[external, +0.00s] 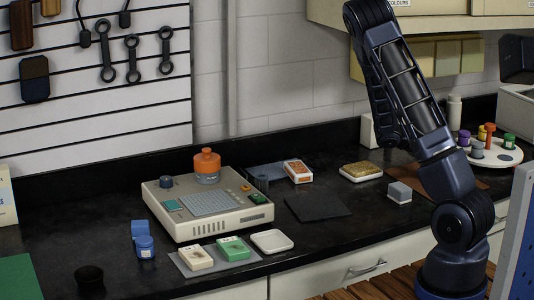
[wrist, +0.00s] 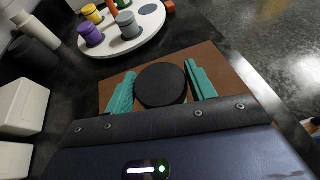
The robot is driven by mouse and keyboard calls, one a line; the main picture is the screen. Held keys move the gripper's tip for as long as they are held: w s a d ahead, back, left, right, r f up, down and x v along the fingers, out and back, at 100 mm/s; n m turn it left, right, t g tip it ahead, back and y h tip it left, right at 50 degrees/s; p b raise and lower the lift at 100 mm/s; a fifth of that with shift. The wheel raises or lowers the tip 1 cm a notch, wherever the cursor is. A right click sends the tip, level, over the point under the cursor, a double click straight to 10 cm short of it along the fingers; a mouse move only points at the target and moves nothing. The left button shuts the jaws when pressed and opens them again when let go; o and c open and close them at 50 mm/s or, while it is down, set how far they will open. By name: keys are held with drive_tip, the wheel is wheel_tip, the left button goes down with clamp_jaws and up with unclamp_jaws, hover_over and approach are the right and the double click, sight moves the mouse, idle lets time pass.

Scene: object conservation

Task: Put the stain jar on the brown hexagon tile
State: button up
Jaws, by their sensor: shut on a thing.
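In the wrist view my gripper (wrist: 160,88) has its two teal fingers on either side of a round black-topped jar (wrist: 160,84), and it is shut on it. The jar's top faces the camera; its sides and base are mostly hidden, so I cannot tell whether it touches what lies below. Below it is a flat brown tile (wrist: 229,76). My wrist covers its near part, so its full outline is hidden. The brown surface also shows in the external view (external: 482,186), partly behind my arm. My gripper does not show in the external view.
A round white tray (wrist: 111,42) with coloured pots stands beyond the brown tile. A grey block (external: 399,193), a dark flat tile (external: 317,206) and a beige console (external: 190,224) with an orange-topped jar (external: 207,166) are on the black counter to the left.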

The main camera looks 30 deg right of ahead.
drive_tip(key=shift+f, duration=0.15)
drive_tip(key=o, duration=1.1)
drive_tip(key=shift+w+a+r, duration=0.1)
drive_tip(key=shift+a+r, duration=0.2)
drive_tip(key=shift+a, duration=0.05)
drive_tip(key=v, duration=1.1)
drive_tip(key=s+a+r+m+t+y, duration=0.2)
drive_tip(key=s+a+r+m+y, duration=0.2)
drive_tip(key=s+a, duration=0.4)
drive_tip(key=s+a+r+m+t+y, duration=0.2)
drive_tip(key=s+a+r+m+y, duration=0.2)
drive_tip(key=s, duration=0.6)
drive_tip(key=s+a+r+m+t+y, duration=0.3)
drive_tip(key=s+a+r+m+y, duration=0.2)
drive_tip(key=s+a+r+m, duration=0.2)
drive_tip(key=shift+s+a+r+m, duration=0.15)
drive_tip(key=shift+s+a+r, duration=0.25)
drive_tip(key=shift+a+r, duration=0.35)
drive_tip(key=shift+s+a+r+m, duration=0.1)
drive_tip(key=shift+s+a+r, duration=0.25)
drive_tip(key=shift+a+r, duration=0.35)
drive_tip(key=shift+s+a+r+m, duration=0.15)
drive_tip(key=shift+s+a+r, duration=0.3)
drive_tip(key=shift+a, duration=0.45)
